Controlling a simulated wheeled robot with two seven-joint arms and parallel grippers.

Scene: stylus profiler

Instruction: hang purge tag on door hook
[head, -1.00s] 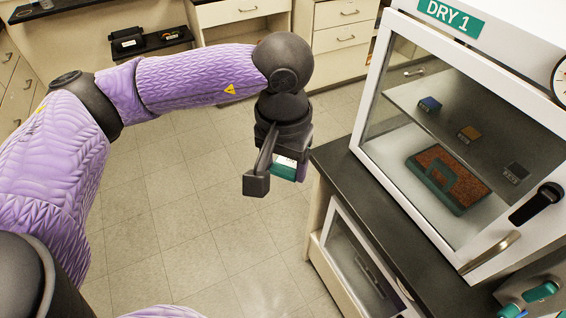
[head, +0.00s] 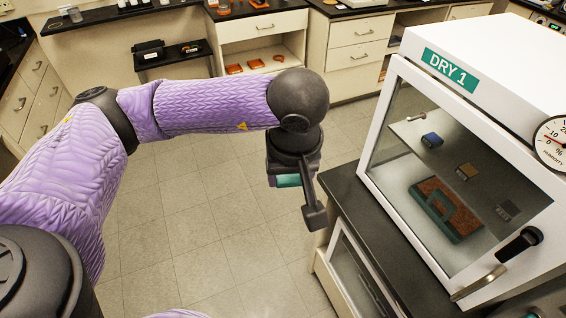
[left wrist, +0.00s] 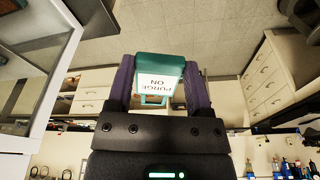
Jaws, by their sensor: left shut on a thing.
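The purge tag (left wrist: 160,72), teal with a white face, is held between the two fingers of my left gripper (left wrist: 158,90). Its lettering "PURGE ON" is upside down in the left wrist view. In the head view my left gripper (head: 300,190) hangs over the floor left of the cabinet, and only a teal strip of the tag (head: 287,181) shows. A black fitting (head: 520,243) sticks out from the cabinet door; I cannot tell whether it is the hook. It is well right of the gripper, apart from it. My right gripper is out of view.
The white DRY 1 cabinet (head: 480,62) stands on a dark bench (head: 345,192). Its glass door has a metal handle (head: 478,284) below the black fitting. A humidity gauge (head: 556,142) is at the right. Open floor (head: 190,240) lies left of the bench.

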